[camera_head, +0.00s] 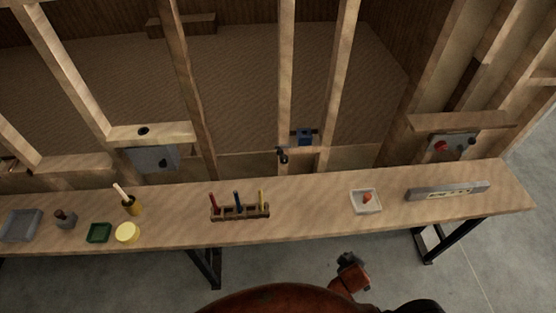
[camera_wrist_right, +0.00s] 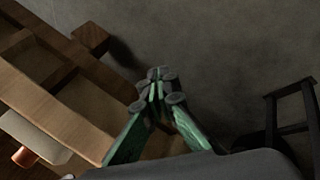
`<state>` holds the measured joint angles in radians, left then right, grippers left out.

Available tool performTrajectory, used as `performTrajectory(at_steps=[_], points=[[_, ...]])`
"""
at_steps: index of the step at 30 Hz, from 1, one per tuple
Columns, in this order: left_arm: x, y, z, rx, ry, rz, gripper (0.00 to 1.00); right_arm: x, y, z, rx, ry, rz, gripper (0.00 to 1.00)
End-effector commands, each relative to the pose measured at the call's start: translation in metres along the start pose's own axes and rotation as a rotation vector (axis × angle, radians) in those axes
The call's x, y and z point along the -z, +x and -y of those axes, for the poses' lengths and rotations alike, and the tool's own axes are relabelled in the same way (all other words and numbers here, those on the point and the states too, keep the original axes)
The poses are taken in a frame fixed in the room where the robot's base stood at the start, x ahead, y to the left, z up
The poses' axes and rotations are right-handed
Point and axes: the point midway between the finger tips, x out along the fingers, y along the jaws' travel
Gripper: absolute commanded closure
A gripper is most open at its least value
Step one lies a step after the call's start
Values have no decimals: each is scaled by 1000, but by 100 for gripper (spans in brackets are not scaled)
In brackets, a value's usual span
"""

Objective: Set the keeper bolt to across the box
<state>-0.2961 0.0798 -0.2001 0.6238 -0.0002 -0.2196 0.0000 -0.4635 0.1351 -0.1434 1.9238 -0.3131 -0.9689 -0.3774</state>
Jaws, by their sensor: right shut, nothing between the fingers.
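A small blue box (camera_head: 305,136) sits on a ledge between the middle wall posts. A dark fitting (camera_head: 282,155) is on the post at its left; I cannot tell whether this is the keeper bolt or how it is set. My right gripper (camera_wrist_right: 156,80) shows green fingers with dark tips, closed together and empty, low in front of the bench edge. In the head view, my right arm's end (camera_head: 350,272) is below the bench front, apart from the boxes. My left gripper is not in view.
The long wooden bench (camera_head: 310,220) bears a tool rack (camera_head: 240,212), a white tray (camera_head: 353,204) with a reddish item, and a level (camera_head: 448,191). Grey boxes hang on the wall at left (camera_head: 152,158) and right (camera_head: 455,144). Open floor lies before the bench.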

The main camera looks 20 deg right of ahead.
Motion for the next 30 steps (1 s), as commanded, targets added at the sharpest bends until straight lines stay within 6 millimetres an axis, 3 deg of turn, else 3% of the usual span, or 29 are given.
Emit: performTrajectory(at_steps=[5, 8, 12, 18, 21, 24, 30], points=[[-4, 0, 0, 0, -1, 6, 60, -25, 50, 59, 93, 37, 22, 100], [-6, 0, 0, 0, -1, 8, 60, -51, 83, 108, 163, 79, 45, 100], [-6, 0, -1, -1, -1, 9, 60, -104, 122, 191, 272, 168, 95, 100], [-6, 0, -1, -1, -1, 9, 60, -193, 140, 290, 380, 310, 192, 100], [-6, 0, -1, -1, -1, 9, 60, -230, 136, 322, 408, 369, 237, 100], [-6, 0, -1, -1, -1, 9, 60, -256, 131, 343, 423, 411, 269, 100], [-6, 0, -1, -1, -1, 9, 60, -278, 125, 358, 431, 444, 297, 100]])
